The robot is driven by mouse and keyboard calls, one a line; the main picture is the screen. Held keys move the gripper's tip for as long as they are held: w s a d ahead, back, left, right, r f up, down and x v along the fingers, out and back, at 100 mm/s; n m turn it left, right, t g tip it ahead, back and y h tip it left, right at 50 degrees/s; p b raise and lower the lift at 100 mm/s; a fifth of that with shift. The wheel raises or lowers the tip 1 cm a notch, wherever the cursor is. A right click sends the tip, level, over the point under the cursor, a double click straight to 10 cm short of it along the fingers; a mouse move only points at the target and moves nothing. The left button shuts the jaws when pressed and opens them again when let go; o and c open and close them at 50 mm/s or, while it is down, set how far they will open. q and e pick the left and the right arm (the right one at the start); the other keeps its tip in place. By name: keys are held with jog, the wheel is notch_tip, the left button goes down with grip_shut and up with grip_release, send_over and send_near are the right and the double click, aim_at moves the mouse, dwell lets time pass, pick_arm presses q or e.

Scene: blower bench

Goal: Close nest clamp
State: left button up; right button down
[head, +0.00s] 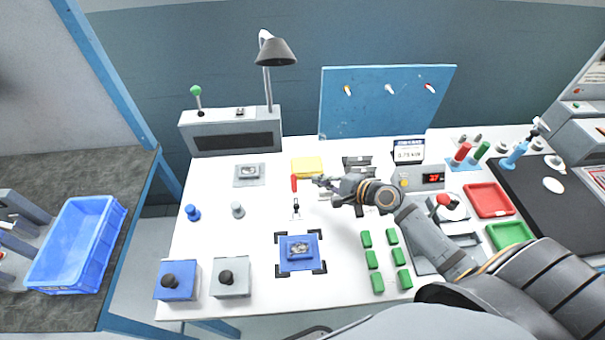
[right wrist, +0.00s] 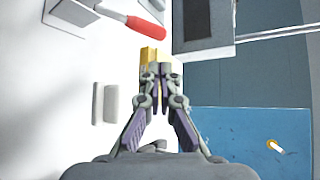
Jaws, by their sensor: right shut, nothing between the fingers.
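The nest clamp (head: 296,208) stands on the white bench behind the blue nest (head: 283,260). Its red handle (head: 294,183) points up in the head view. A small grey metal part (head: 299,248) sits in the nest. My right gripper (head: 317,181) is shut and empty, just right of the red handle. In the right wrist view its closed fingertips (right wrist: 160,72) show a little apart from the red handle (right wrist: 147,27), whose metal lever runs to the upper left. I cannot tell the exact depth between them. My left gripper is not in view.
A yellow block (head: 308,165) lies behind my right fingertips. Several green blocks (head: 371,259) lie right of the nest. A blue knob box (head: 177,280) and a grey one (head: 231,278) stand front left. A blue board (head: 385,105) rises at the back.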

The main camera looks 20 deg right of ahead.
aim_at(294, 187)
jog(key=x, duration=0.6)
jog(key=shift+w, duration=0.15)
jog(key=shift+w+a+f, duration=0.2)
jog(key=shift+w, duration=0.1)
jog(key=shift+a, duration=0.1)
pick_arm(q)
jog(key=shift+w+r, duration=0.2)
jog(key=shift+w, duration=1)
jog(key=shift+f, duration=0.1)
pick_arm(e)
jog(key=shift+f, duration=0.1)
